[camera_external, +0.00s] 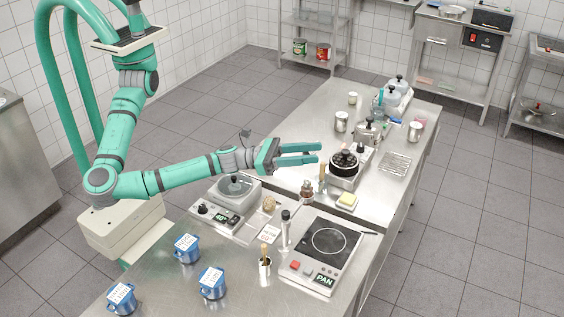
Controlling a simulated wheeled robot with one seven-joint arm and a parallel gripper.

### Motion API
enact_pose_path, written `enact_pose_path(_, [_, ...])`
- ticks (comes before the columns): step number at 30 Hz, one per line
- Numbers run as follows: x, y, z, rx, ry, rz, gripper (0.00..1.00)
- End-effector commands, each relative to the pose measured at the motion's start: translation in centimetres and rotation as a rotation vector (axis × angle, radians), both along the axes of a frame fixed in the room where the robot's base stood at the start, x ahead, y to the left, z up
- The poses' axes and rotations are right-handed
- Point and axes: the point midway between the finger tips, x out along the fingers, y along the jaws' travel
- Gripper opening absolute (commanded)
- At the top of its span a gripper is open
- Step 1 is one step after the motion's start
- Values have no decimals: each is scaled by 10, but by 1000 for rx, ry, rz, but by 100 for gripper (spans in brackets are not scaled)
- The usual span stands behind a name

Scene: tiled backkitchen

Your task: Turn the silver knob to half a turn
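I cannot pick out a silver knob with certainty at this size. A hot plate (207,222) with a round silver top, a dark round knob (203,209) and a green display stands on the steel counter, left of and below my gripper. A second cooker (345,184) carries a black pot (344,163); its controls are too small to tell or are hidden. My gripper (318,153) points right in the air, its two teal fingers apart with nothing visible between them. Its fingertips appear just left of the black pot; the height above the counter is hard to judge.
A wire rack (395,163) lies right.

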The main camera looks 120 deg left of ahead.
Motion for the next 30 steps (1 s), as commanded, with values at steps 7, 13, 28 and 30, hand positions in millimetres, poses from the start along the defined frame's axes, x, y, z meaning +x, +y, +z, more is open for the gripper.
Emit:
enact_pose_path(7, [-27,-20,-31,-70,112,206,39])
enact_pose_path(13, [-48,-33,-55,-100,202,305,39])
enact_pose_path(28, [-58,-36,-114,-110,243,348,39])
enact_pose_path(30, [-57,-34,-116,-112,243,348,39])
